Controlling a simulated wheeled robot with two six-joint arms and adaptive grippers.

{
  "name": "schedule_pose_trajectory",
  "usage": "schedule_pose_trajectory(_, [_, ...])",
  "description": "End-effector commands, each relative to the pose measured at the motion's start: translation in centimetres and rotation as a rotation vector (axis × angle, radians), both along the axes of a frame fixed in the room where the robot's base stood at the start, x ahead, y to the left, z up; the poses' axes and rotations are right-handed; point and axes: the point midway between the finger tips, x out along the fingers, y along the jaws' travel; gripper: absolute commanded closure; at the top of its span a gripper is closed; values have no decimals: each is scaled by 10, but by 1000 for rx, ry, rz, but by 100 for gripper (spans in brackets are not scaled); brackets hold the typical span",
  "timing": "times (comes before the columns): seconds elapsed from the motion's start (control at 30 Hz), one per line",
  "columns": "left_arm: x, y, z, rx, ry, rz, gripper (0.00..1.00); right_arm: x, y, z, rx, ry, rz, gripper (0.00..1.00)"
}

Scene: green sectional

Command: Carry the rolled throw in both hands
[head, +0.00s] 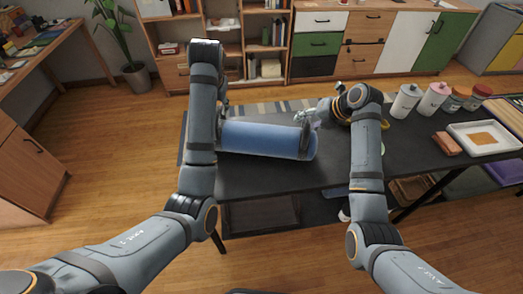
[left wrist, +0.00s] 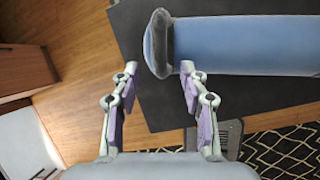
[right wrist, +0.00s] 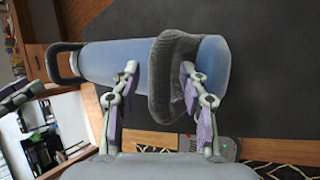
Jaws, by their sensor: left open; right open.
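The rolled throw (head: 265,139) is a blue cylinder lying on the dark table, with a dark grey band or loop near each end. My right gripper (head: 304,116) is open at its right end. In the right wrist view the grey loop (right wrist: 168,85) lies between and beside the open fingers (right wrist: 158,68). My left gripper is mostly hidden behind my left arm in the head view. In the left wrist view it is open (left wrist: 158,70), and the throw's left-end grey loop (left wrist: 158,45) stands just beyond and between its fingertips. Neither gripper is closed on anything.
The dark table (head: 255,180) has bare room in front of the throw. Bottles and jars (head: 433,98), a white tray (head: 458,131) and a reddish block (head: 447,144) stand at its right. Cabinets (head: 318,45) and shelves line the back. Wood floor is open at left.

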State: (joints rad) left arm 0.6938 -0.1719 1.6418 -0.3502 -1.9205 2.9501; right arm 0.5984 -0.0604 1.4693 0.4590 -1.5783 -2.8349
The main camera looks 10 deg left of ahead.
Motion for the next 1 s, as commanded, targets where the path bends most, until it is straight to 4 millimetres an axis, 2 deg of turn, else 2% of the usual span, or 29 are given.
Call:
schedule_pose_trajectory(0.13, [-1, 0, 2, 0, 0, 0, 56, 0, -1, 1, 0, -1, -1, 56])
schedule_pose_trajectory(0.23, [-1, 0, 1, 0, 0, 0, 56, -4, -7, 10, -1, -2, -2, 56])
schedule_pose_trajectory(0.5, [-1, 0, 1, 0, 0, 0, 56, -30, -39, 59, -3, -5, -2, 56])
schedule_pose_trajectory(0.7, [-1, 0, 1, 0, 0, 0, 56, -44, -56, 85, -2, -2, -2, 56])
schedule_pose_trajectory(1.0, [-1, 0, 1, 1, 0, 0, 56, -49, -60, 92, 0, 0, 0, 56])
